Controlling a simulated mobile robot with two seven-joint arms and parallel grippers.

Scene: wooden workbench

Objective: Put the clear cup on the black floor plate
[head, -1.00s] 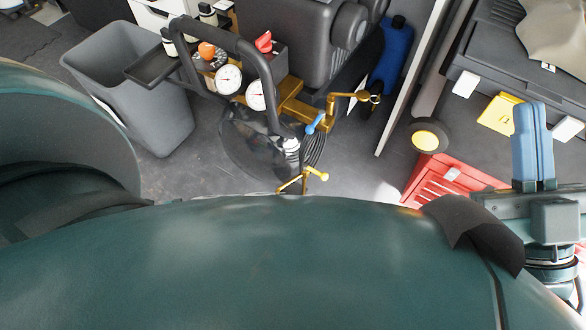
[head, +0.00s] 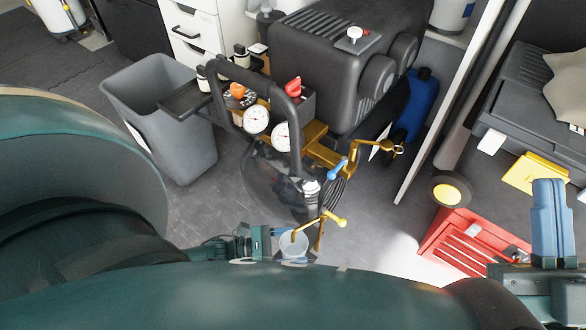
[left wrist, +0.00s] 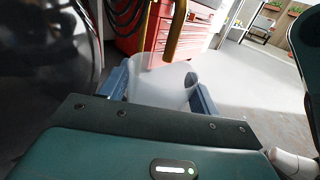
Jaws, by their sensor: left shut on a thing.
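The clear cup (head: 294,246) is at the lower middle of the head view, in front of the air compressor's yellow tap. In the left wrist view the cup (left wrist: 160,90) sits between the two blue fingers. My left gripper (head: 284,244) is shut on it and holds it; the gripper also shows in the left wrist view (left wrist: 158,92). My right gripper (head: 550,222) is at the right edge with its blue fingers together and nothing between them. I cannot make out a black floor plate in either view.
The air compressor (head: 340,65) with its gauges and dark wheel stands just beyond the cup. A grey bin (head: 175,125) is to the left. A red tool box (head: 470,240) is at the right. Bare grey floor (head: 370,225) lies between the compressor and the red box.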

